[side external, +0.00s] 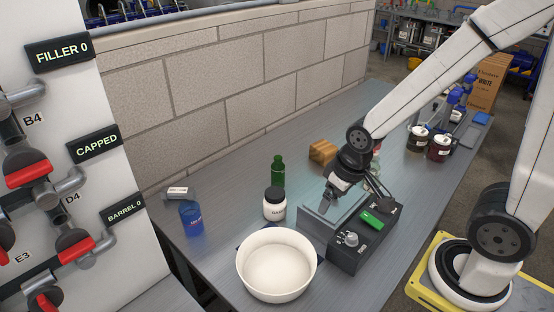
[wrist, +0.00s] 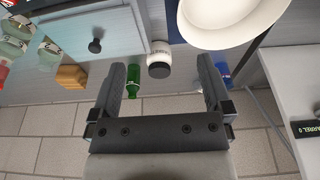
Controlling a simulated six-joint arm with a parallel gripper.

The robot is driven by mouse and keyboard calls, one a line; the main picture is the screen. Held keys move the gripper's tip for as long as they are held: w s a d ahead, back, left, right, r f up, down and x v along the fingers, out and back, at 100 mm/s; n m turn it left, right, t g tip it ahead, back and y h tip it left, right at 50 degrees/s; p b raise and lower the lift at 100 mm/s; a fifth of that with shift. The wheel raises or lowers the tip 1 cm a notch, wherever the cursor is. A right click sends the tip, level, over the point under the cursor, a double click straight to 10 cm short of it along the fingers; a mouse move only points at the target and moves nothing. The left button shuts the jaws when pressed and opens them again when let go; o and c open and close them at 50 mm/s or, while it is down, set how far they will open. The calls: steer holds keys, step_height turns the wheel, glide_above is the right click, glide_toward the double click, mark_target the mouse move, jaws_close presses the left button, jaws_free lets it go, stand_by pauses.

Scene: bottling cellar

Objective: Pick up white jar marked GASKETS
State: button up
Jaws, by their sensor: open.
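The white jar (side external: 274,209) with a black lid stands upright on the grey bench, left of my gripper in the side view. Its dark label print is too small to read fully. In the wrist view the jar (wrist: 160,52) shows beyond and between my fingers, its lid towards me. My gripper (side external: 325,202) is open and empty, above the bench beside the jar and apart from it. In the wrist view my gripper's two fingers (wrist: 162,70) are spread wide.
A green bottle (side external: 278,171) stands close behind the jar, and a white bowl (side external: 277,293) in front. A blue cup (side external: 191,219) stands left. A block wall borders the bench.

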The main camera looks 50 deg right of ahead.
steer(key=m+t+y, duration=0.6)
steer(key=m+y, duration=0.5)
steer(key=m, duration=1.5)
glide_toward(275, 192)
steer(key=w+a, duration=0.1)
steer(key=a, duration=0.1)
steer(key=shift+d+f+x, duration=0.1)
steer(key=shift+f+x, duration=0.05)
steer(key=shift+x, duration=1.2)
steer(key=shift+d+f+x, duration=0.1)
steer(key=shift+x, duration=1.2)
steer(key=shift+d+f+x, duration=0.1)
steer(key=shift+f+x, duration=0.05)
steer(key=shift+x, duration=1.2)
steer(key=shift+w, duration=0.1)
steer(key=c, duration=1.2)
